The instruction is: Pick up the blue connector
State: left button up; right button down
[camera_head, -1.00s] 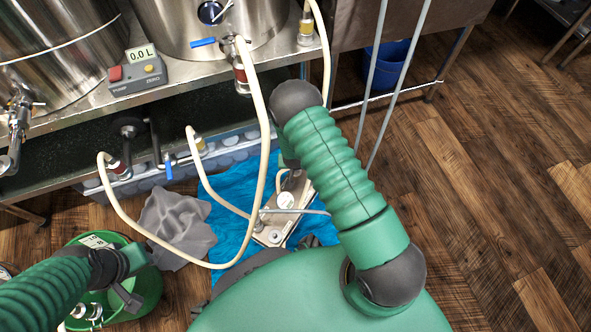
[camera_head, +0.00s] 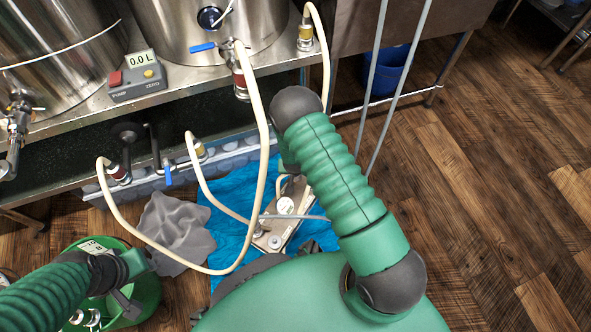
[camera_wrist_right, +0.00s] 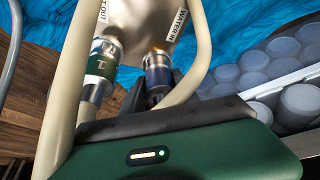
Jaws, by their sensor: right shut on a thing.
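The blue connector (camera_wrist_right: 158,72) shows in the right wrist view, on the port of a metal plate unit (camera_wrist_right: 135,28) by the words WATER IN. A cream hose runs close in front of it. My right gripper (camera_wrist_right: 161,90) has its dark fingers at the connector's lower part and is shut on it. In the head view my right arm hides this gripper and the blue connector. My left gripper (camera_head: 124,284) is over the green bucket (camera_head: 145,295) at the lower left; its fingertips are too unclear to tell open from shut.
A green-banded connector (camera_wrist_right: 102,58) sits beside the blue one. The plate unit lies on a blue cloth (camera_head: 232,192) with a grey rag (camera_head: 176,226) beside it. Hoses loop from the steel bench (camera_head: 180,78). A clear bin (camera_wrist_right: 283,92) of round-topped items stands near. Wooden floor is free at right.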

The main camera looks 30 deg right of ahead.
jog(key=shift+r+p, duration=0.45)
jog(key=shift+r, duration=0.05)
notch_tip(320, 180, up, 4)
jog(key=p, duration=0.3)
jog(key=shift+f, duration=0.15)
jog(key=s+a+p, duration=0.2)
jog(key=a, duration=0.2)
jog(key=s+a+p, duration=0.2)
jog(key=s+a, duration=0.1)
jog(key=a, duration=0.1)
jog(key=s+a+p, duration=0.2)
jog(key=a, duration=0.3)
jog(key=shift+s+r+p, duration=0.25)
jog(key=shift+r+p, duration=0.05)
jog(key=shift+s+a+f, duration=0.15)
jog(key=shift+s+a, duration=0.1)
jog(key=shift+a, duration=0.2)
jog(key=shift+r+p, duration=2.2)
jog(key=shift+r, duration=0.1)
